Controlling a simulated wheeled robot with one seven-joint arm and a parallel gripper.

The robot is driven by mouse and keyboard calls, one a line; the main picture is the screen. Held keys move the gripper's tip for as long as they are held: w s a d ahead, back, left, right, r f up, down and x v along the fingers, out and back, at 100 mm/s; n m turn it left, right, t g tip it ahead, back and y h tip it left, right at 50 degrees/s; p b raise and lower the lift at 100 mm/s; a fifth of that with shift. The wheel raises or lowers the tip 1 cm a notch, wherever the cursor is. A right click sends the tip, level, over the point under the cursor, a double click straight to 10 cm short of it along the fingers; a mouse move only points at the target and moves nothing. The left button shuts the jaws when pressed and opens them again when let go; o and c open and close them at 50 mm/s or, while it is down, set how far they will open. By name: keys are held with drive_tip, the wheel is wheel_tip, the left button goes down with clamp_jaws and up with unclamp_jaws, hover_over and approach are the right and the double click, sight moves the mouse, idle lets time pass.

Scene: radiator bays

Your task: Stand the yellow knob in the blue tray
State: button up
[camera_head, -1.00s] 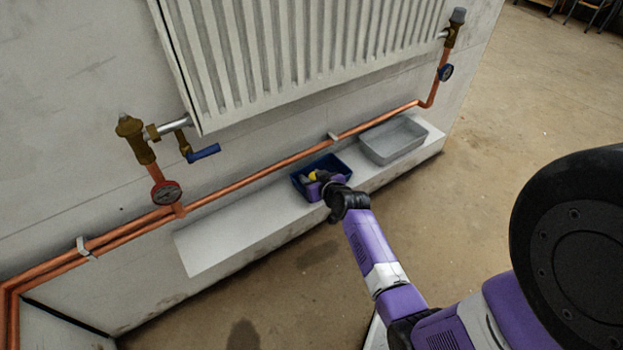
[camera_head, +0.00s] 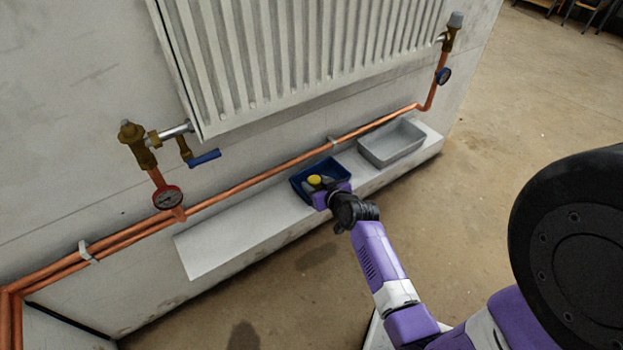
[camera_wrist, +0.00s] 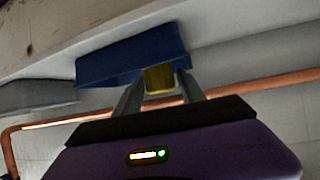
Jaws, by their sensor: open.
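The yellow knob (camera_head: 314,181) is in the blue tray (camera_head: 300,193), round yellow top showing upward. In the wrist view the yellow knob (camera_wrist: 159,78) shows between my two finger tips, in front of the wall of the blue tray (camera_wrist: 115,66). My gripper (camera_head: 322,190) is at the tray's near right side, and it also shows in the wrist view (camera_wrist: 160,84). Its fingers are open, one on either side of the knob. The knob's base is hidden, so I cannot tell exactly how it rests on the tray floor.
A grey tray (camera_head: 391,146) stands to the right on the same white ledge (camera_head: 240,232). A copper pipe (camera_head: 265,172) runs along the wall behind the trays, below the radiator (camera_head: 300,50). A blue-handled valve (camera_head: 204,158) sticks out at the left. The ledge's left part is bare.

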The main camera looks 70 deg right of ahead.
sight(317, 185)
drive_tip(key=p+v, duration=0.1)
drive_tip(key=v, duration=0.5)
drive_tip(key=shift+s+a, duration=0.1)
drive_tip(key=shift+a, duration=0.05)
drive_tip(key=s+a+r+n+t+y, duration=0.1)
drive_tip(key=s+a+r+n, duration=0.15)
drive_tip(key=a, duration=0.85)
drive_tip(key=s+a+r+n+t+y, duration=0.15)
drive_tip(key=s+a, duration=0.25)
drive_tip(key=a, duration=0.7)
drive_tip(key=s+a+r+n+t+y, duration=0.1)
drive_tip(key=s+a+r+n+y, duration=0.1)
drive_tip(key=s+a+r, duration=0.3)
drive_tip(key=s+a+r+n+t+y, duration=0.2)
drive_tip(key=s+a+r, duration=0.3)
drive_tip(key=a+r, duration=0.3)
wheel_tip(317, 185, up, 3)
drive_tip(key=shift+r+y, duration=0.1)
drive_tip(key=shift+y, duration=0.45)
drive_tip(key=shift+p, duration=0.3)
